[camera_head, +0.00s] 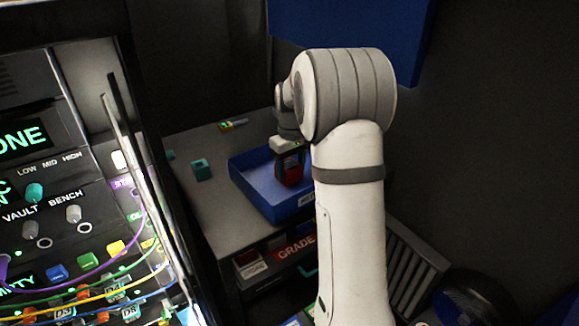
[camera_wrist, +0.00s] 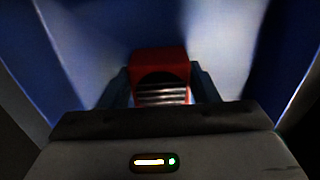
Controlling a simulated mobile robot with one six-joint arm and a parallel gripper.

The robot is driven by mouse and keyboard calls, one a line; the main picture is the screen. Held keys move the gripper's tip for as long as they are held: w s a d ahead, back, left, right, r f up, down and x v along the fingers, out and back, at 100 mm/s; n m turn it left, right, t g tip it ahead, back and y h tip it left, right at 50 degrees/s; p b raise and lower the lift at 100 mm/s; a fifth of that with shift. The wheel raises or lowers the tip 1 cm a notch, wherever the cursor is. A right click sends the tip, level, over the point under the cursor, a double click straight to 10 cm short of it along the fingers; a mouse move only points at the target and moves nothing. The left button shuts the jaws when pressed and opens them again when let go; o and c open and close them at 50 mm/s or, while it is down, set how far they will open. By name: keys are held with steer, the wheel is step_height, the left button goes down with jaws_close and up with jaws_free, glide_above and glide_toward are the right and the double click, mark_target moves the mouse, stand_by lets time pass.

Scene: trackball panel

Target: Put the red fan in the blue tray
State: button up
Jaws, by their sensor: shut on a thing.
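The red fan (camera_wrist: 160,66) is a small red box with a dark round opening and pale slats on its face. My gripper (camera_wrist: 160,92) is shut on it, with a dark finger on each side. In the head view my gripper (camera_head: 290,172) points down over the blue tray (camera_head: 250,185), and the red fan (camera_head: 292,175) shows between its fingers. The tray's blue walls surround the fan in the wrist view. I cannot tell whether the fan touches the tray floor. My arm hides the tray's right side.
The tray stands on a grey bench top (camera_head: 215,222). A teal cube (camera_head: 201,169) sits to its left, and a small yellow-and-green item (camera_head: 234,124) lies behind. A control panel (camera_head: 70,200) with cables fills the left. A blue panel (camera_head: 350,30) hangs above.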

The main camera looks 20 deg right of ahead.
mark_target(291, 166)
steer(key=shift+f, duration=0.15)
steer(key=o, duration=1)
step_height(291, 166, up, 12)
steer(key=s+a+m+t, duration=0.1)
steer(key=s+a, duration=0.7)
steer(key=s, duration=0.5)
steer(key=s+a+f, duration=0.1)
steer(key=s+f, duration=0.1)
steer(key=s, duration=0.3)
steer(key=s+a+f+m+t, duration=0.1)
steer(key=s+a+f, duration=0.1)
steer(key=s, duration=0.3)
steer(key=s+a+f+t, duration=0.1)
steer(key=s+f, duration=0.1)
steer(key=s, duration=0.3)
steer(key=shift+a+f+m+b, duration=0.15)
steer(key=shift+a+m+b, duration=0.15)
steer(key=shift+m, duration=0.1)
